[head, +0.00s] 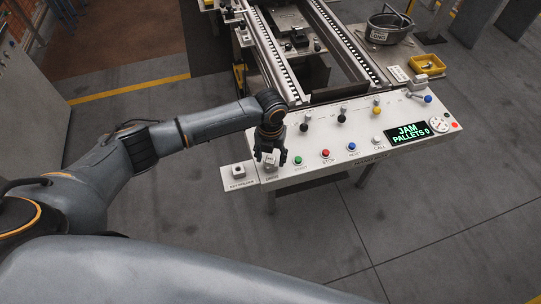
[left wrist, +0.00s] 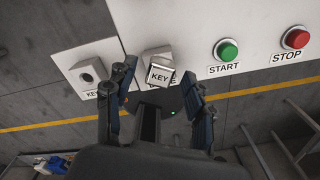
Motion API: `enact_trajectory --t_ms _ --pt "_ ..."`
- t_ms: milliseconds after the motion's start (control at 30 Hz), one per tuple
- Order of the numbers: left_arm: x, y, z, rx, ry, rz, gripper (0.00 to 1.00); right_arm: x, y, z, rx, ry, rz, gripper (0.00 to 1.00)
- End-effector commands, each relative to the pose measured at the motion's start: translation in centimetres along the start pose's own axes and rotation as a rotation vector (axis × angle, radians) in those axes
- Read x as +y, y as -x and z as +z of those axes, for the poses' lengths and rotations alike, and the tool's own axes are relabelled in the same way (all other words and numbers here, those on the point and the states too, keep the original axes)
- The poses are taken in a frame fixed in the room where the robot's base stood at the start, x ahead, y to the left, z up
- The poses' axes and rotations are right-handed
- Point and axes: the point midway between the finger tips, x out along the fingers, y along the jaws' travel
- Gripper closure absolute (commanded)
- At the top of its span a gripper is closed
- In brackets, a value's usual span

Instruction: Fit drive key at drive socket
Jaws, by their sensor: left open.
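The drive key (left wrist: 159,74), a pale block marked KEY, is at the drive socket on the left end of the white control panel. It covers the socket and part of its DRIVE label, and looks slightly turned against the panel. I cannot tell how deep it sits. It also shows small in the head view (head: 270,159). My left gripper (head: 269,153) is open above it, with one finger on each side in the left wrist view and gaps between fingers and key. The key holder (left wrist: 88,75), a plate with an empty-looking dark hole, is to the left. My right gripper is not in view.
The green START button (left wrist: 227,50) and red STOP button (left wrist: 296,38) are right of the key. Several levers, a blue button (head: 351,146) and a display (head: 408,132) reading JAM, PALLETS 0 are farther right. Conveyor rails (head: 345,45) run behind the panel.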

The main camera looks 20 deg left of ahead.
Motion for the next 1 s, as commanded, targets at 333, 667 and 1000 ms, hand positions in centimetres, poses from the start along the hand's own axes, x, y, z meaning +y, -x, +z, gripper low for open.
enact_trajectory --t_ms 333,667,1000 --pt "0.0 3.9 0.1 -0.005 -0.001 -0.002 0.46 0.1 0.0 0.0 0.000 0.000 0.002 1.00" --pt "0.0 10.3 0.1 -0.002 0.000 0.000 0.46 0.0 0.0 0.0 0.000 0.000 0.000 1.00" --pt "0.0 12.0 0.0 0.000 0.000 0.000 0.46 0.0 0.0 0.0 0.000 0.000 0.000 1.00"
